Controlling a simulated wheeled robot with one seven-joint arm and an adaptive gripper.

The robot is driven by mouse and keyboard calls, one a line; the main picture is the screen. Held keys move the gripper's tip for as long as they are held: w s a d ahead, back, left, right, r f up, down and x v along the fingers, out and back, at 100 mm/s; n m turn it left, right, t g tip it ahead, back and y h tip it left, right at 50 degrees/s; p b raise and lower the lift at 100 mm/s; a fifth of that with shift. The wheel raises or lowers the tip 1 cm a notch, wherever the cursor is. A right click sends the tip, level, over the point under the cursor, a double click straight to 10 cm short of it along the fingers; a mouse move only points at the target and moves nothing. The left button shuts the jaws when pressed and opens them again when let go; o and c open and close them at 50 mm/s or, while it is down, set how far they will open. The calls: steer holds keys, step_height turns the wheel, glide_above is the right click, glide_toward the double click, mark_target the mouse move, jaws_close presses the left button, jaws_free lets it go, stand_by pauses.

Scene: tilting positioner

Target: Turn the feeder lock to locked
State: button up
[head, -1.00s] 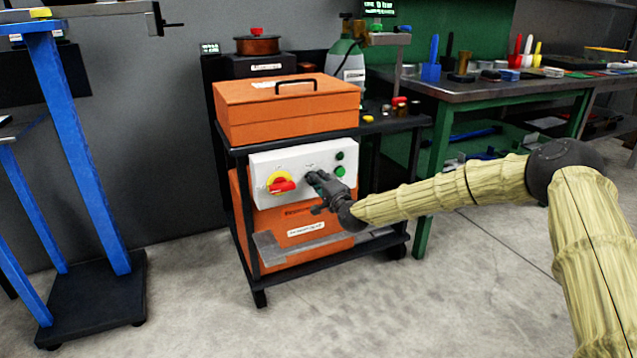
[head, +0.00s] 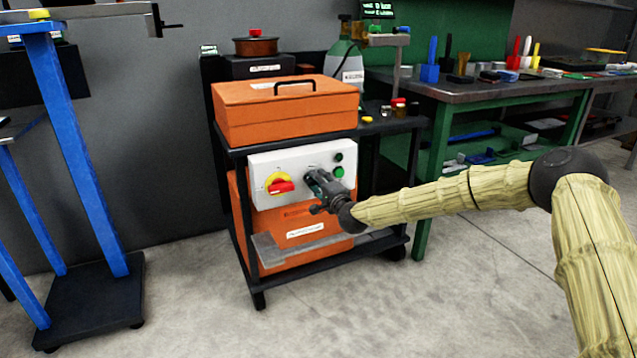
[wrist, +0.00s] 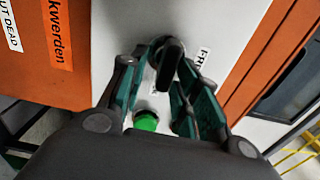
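The feeder lock is a black knob (wrist: 170,64) on a white panel, seen in the wrist view beside a partly hidden label starting "FR". My gripper (wrist: 163,68) has its teal-padded fingers apart, one on each side of the knob. A gap shows at the left finger; the right finger is close to the knob, and contact cannot be told. In the head view my gripper (head: 316,182) is at the front of the white control panel (head: 258,160) and hides the knob there.
A red-and-yellow rotary switch (head: 279,184) sits left of my gripper. Green buttons (head: 338,171) are to its right; a green button (wrist: 146,121) shows between the fingers in the wrist view. An orange toolbox (head: 285,108) stands on the black cart above. The floor in front is clear.

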steer(key=shift+a, duration=0.1)
steer(key=v, duration=1.2)
steer(key=shift+f, duration=0.15)
